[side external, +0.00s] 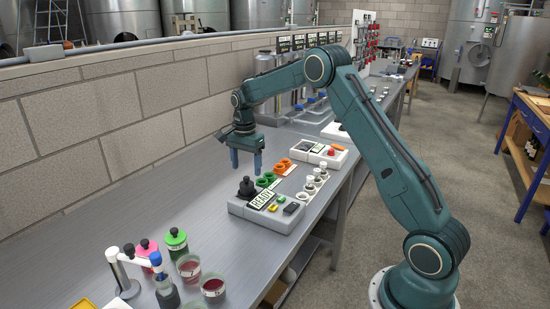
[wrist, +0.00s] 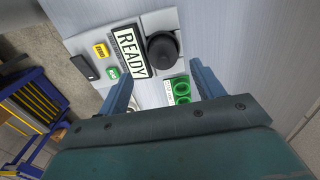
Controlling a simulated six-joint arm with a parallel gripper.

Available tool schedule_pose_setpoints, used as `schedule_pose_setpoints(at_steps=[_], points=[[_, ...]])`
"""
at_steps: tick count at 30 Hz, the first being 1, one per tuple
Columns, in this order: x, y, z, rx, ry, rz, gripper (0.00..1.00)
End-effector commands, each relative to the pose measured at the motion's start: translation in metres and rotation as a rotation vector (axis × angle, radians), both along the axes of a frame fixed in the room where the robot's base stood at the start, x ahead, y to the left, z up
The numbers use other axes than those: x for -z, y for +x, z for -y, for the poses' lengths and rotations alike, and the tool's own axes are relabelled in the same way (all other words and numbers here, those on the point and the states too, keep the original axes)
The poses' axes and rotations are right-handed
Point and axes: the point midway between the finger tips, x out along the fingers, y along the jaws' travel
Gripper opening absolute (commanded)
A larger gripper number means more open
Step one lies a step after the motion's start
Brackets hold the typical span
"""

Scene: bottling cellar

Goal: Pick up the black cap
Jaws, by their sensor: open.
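My gripper (side external: 246,168) is open with nothing between its fingers, above the bench near the back of a grey control box. In the wrist view, my gripper (wrist: 161,74) has its two blue fingertips spread wide. A round black knob-like piece (side external: 246,188) stands on the back left corner of the box, just below my gripper. It also shows in the wrist view as a black disc (wrist: 162,50), beyond the fingertips and roughly between them. I cannot tell which one is the black cap.
The control box (side external: 236,206) carries a READY sign (side external: 262,200) and small buttons. Green rings (side external: 265,180), orange rings (side external: 282,167) and white pieces (side external: 315,175) stand close behind it. Bottles with a green lid (side external: 176,237) and cups crowd the front. Bench left of the box is clear.

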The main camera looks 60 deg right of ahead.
Motion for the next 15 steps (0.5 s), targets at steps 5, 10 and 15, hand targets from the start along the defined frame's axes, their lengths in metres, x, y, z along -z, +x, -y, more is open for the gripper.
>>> schedule_pose_setpoints(at_steps=[5,10,15], points=[[0.013,0.0,0.0,0.0,0.0,-0.001,0.67],[0.014,0.0,0.0,0.0,0.0,0.0,0.67],[0.02,0.0,0.0,0.0,0.0,-0.001,0.67]])
